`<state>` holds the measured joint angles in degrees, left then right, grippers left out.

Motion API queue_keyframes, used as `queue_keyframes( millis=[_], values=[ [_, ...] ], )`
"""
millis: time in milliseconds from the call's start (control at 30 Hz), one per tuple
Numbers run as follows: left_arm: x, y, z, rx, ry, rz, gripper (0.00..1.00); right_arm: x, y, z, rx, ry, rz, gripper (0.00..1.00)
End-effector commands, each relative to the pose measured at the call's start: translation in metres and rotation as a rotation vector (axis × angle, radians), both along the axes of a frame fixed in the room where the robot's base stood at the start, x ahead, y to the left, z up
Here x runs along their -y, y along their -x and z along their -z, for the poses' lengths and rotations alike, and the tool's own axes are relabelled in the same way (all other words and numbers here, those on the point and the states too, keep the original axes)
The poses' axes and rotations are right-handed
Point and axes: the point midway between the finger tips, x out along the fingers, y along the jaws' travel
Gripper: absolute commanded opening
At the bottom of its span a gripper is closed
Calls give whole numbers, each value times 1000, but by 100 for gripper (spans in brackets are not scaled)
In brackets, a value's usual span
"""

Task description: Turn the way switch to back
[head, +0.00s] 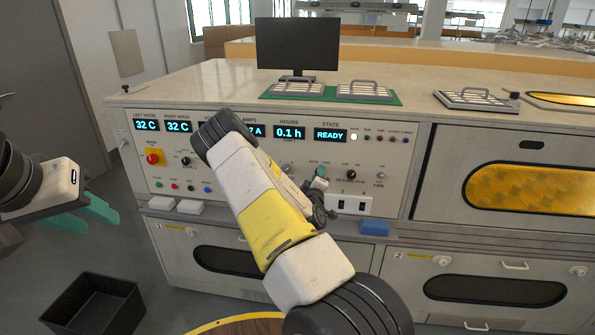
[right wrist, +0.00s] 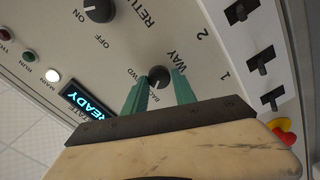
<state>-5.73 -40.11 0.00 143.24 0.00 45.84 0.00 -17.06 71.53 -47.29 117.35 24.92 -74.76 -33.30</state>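The way switch (right wrist: 158,77) is a small dark round knob on the sloped grey panel, with WAY, FWD and BACK lettering around it in the right wrist view. My right gripper (right wrist: 160,85) has its two green fingers on either side of the knob, apart, with the knob between their tips. I cannot tell whether they touch it or exactly which way its pointer faces. In the head view my right gripper (head: 319,180) is at the panel's right part and largely hides the switch. My left gripper (head: 88,214) is open and empty, off the bench's left side.
Black toggle switches (right wrist: 262,65) and a red-and-yellow button (right wrist: 284,134) are near my right gripper. A return knob (right wrist: 99,10) and the READY display (right wrist: 90,99) are also close. A blue block (head: 374,228) lies below the panel. A black bin (head: 92,303) stands on the floor.

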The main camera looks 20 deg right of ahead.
Motion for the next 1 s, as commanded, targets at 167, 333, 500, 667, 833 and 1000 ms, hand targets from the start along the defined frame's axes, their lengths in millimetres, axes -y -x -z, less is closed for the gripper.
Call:
queue_keyframes(
  millis=[167, 333, 500, 667, 833, 1000],
  values=[
    [0, 0, 0, 0, 0, 0, 36, 0, 0, 0, 1, -1, 0, 52],
    [0, 0, 0, 0, 0, 0, 36, 0, 0, 0, 1, -1, 0, 52],
    [0, 0, 0, 0, 0, 0, 36, -5, 8, 0, -1, -2, 0, 52],
    [0, 0, 0, 0, 0, 0, 36, -19, 31, 0, -1, -2, 1, 52],
    [0, 0, 0, 0, 0, 0, 36, -34, 54, 1, -2, -1, 0, 52],
    [0, 0, 0, 0, 0, 0, 36, -40, 65, 0, 0, -1, 0, 52]
  ],
)
